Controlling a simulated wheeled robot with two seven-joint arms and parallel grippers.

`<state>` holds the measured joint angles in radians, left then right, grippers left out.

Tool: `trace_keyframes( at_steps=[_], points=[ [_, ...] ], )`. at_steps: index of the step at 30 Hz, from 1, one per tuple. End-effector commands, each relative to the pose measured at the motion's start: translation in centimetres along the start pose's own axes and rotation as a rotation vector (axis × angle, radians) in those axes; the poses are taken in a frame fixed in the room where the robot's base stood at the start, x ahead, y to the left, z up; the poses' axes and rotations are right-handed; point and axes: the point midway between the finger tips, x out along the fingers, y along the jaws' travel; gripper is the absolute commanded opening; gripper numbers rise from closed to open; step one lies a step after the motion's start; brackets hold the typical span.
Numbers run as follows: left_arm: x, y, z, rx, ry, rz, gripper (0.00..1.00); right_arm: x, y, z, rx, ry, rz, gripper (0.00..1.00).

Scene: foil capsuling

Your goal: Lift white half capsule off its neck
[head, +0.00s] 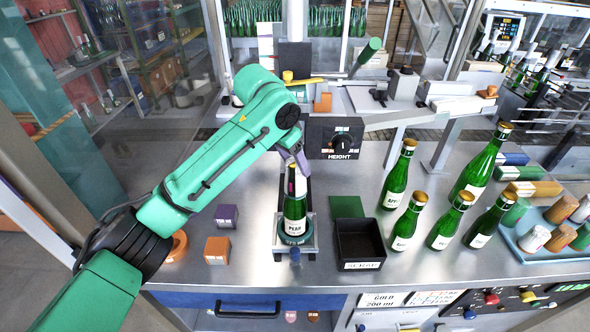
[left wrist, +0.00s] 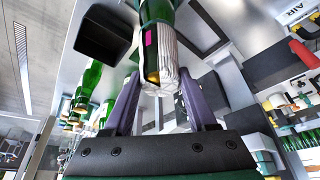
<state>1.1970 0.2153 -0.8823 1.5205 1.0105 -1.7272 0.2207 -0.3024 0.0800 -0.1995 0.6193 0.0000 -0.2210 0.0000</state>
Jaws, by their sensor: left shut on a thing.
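A green bottle labelled PEAR (head: 295,208) stands upright on a round green-rimmed stand at the table's front middle. The white half capsule (left wrist: 166,55), pleated, wraps one side of its neck in the left wrist view; the gold mouth and a pink strip show beside it. The gripper also shows in the head view (head: 297,160), above the bottle. My right gripper is not in view.
A black open bin (head: 360,225) stands just right of the bottle, near a green pad (head: 346,206). Several gold-topped green bottles (head: 398,180) stand further right. The HEIGHT dial box (head: 334,138) is close behind. Orange (head: 217,250) and purple (head: 227,215) blocks lie left.

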Motion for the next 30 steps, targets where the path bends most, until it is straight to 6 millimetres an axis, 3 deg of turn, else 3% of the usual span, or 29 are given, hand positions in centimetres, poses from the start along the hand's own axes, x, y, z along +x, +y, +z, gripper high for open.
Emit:
trace_keyframes(
  at_steps=[8,18,24,27,30],
  points=[
    [-2.2,0.0,-1.0,0.0,0.004,-0.001,0.4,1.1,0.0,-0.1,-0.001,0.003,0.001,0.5],
    [-10.4,0.1,-4.4,0.001,0.005,-0.002,0.4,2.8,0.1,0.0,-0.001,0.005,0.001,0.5],
    [-16.4,0.1,-6.8,0.0,0.002,-0.001,0.39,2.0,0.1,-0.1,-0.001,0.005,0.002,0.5],
    [-17.9,0.1,-7.4,0.0,0.0,0.0,0.39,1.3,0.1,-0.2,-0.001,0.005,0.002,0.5],
    [-18.2,0.1,-7.5,0.001,0.0,0.0,0.39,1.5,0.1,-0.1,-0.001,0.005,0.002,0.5]
  ],
)
